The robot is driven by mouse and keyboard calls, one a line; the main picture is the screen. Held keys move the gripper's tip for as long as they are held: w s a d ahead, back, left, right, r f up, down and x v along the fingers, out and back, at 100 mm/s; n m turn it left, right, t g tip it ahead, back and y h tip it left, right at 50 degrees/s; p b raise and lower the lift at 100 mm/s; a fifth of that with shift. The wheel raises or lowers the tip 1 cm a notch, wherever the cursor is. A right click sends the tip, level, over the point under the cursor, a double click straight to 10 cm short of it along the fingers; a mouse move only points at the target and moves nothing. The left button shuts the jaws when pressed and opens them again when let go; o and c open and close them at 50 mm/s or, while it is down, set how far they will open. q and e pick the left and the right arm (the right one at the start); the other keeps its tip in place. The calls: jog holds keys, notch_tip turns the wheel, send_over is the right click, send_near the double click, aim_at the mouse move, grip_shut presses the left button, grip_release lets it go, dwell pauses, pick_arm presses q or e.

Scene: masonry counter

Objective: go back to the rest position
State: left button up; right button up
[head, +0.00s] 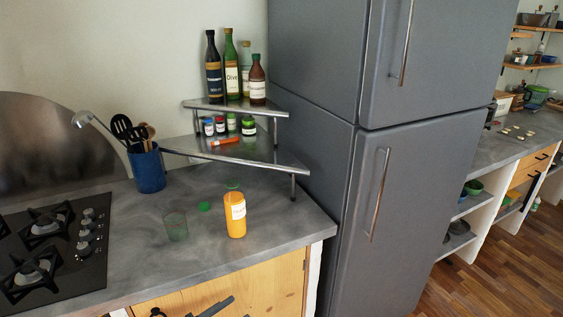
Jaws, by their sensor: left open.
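My left gripper (193,309) shows only in part at the bottom edge of the head view, as dark finger pieces in front of the wooden cabinet front. It is open, and nothing shows between its fingers. It is below the counter's front edge, apart from the things on the counter. The rest of it is cut off by the picture edge. My right gripper is not in view.
On the grey counter (135,240) stand an orange bottle (236,217), a greenish glass (176,226), a blue utensil holder (148,170) and a metal corner shelf (275,155) with bottles and jars. A gas hob (45,255) is left; a grey fridge (400,190) is right.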

pick_arm(q)
jog(key=s+a+f+n+g+y, duration=0.15)
jog(key=s+a+f+y, duration=0.25)
jog(key=s+f, duration=0.45)
jog(key=s+a+f+n+y, duration=0.3)
jog(key=s+f, duration=0.2)
jog(key=f, duration=0.7)
jog(key=s+a+f+n+g+y, duration=0.1)
jog(key=s+a+f+n+y, duration=0.25)
jog(key=s+f, duration=0.45)
jog(key=s+f+g, duration=0.3)
jog(key=s+f, duration=0.2)
jog(key=s, duration=0.7)
jog(key=s+f+g+y, duration=0.1)
jog(key=s+f+g, duration=0.1)
jog(key=s+f, duration=0.4)
jog(key=s+f+g+y, duration=0.1)
jog(key=s+f+g, duration=0.2)
jog(key=s, duration=1.4)
notch_tip(320, 180, down, 3)
jog(key=shift+s+a+r+g+b, duration=0.2)
jog(key=shift+s+a+g+b, duration=0.1)
jog(key=shift+s+a+g, duration=0.05)
